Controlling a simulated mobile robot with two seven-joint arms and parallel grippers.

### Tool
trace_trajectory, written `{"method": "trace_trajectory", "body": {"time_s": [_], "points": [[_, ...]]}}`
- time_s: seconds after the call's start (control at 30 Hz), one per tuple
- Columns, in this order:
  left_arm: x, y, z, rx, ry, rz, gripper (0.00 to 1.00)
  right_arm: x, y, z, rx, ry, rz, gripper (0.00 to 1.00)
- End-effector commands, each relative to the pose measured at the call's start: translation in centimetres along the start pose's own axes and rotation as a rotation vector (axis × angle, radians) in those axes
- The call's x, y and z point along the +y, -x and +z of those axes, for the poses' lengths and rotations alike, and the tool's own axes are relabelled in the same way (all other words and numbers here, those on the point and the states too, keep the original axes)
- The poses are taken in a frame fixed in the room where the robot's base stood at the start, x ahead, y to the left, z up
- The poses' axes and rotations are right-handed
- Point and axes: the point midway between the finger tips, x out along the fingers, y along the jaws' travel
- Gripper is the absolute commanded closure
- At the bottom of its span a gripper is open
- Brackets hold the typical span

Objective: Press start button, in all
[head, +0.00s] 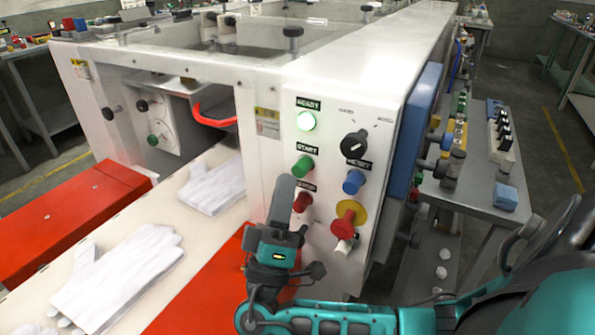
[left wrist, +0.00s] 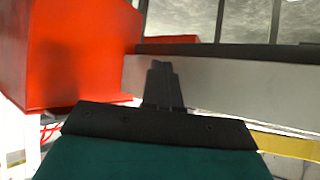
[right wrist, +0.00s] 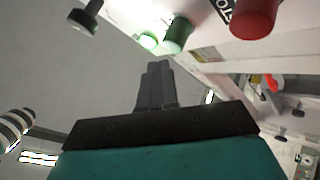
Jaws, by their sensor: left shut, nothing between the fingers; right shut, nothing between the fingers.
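The green start button (head: 303,167) sits on the white control panel, under the START label and below the lit green ready lamp (head: 306,121). My right gripper (head: 284,188) is shut and empty in front of the panel, its fingers pointing up, just below and left of the start button. They partly cover the red stop button (head: 302,202). In the right wrist view the shut fingers (right wrist: 158,75) lie below the green button (right wrist: 177,35), with a gap between them. My left gripper (left wrist: 162,80) shows only in the left wrist view, shut and empty, near a red block-shaped part.
The panel also holds a black selector knob (head: 355,143), a blue button (head: 353,181) and a red emergency knob on yellow (head: 348,217). White gloves (head: 120,277) lie on the conveyor between red covers (head: 75,216). A grey side table (head: 480,180) stands at right.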

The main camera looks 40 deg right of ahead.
Motion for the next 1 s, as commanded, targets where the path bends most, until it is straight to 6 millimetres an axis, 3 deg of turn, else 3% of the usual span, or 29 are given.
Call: {"method": "trace_trajectory", "body": {"time_s": [1.0], "points": [[0.03,-0.73,0.81,0.002,0.0,0.0,1.0,-0.68,-0.85,0.68,0.0,0.001,0.0,1.0]]}}
